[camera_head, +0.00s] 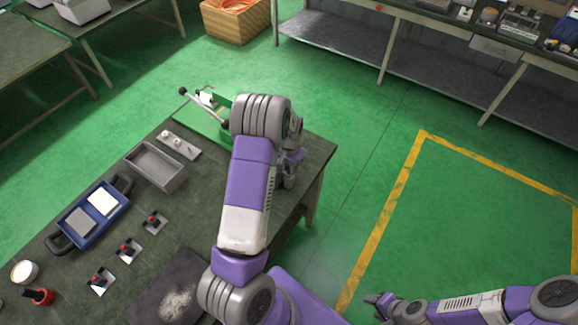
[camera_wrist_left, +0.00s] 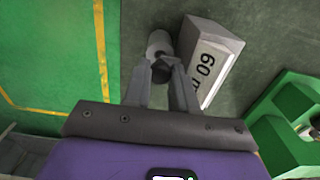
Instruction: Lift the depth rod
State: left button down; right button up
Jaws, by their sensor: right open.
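My left arm reaches over the dark table, and its gripper (camera_head: 291,168) is at the table's right end, partly hidden by the arm. In the left wrist view its fingertips (camera_wrist_left: 160,66) come close together at a grey cylindrical part (camera_wrist_left: 158,43), with a dark piece between them. I cannot tell whether they grip it, or whether this part is the depth rod. A pale block with printed characters (camera_wrist_left: 215,55) stands beside it. A green fixture (camera_head: 205,122) with a black-knobbed bar (camera_head: 203,107) is left of the arm. My right gripper (camera_head: 379,303) is open and empty, off the table.
On the table (camera_head: 200,215) are a grey tray (camera_head: 157,166), a blue carrier (camera_head: 93,214), several small red-topped parts and a white cup (camera_head: 24,271). A wooden crate (camera_head: 236,20) stands on the floor behind. The green floor inside the yellow line (camera_head: 385,216) is clear.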

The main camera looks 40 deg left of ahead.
pick_arm(q)
notch_tip(320, 180, up, 7)
jog(key=p, duration=0.3)
jog(key=shift+r, duration=0.15)
jog(key=shift+w+a, duration=0.1)
jog(key=shift+w, duration=0.05)
jog(key=c, duration=1.2)
grip_release()
notch_tip(320, 180, up, 8)
jog(key=shift+f, duration=0.25)
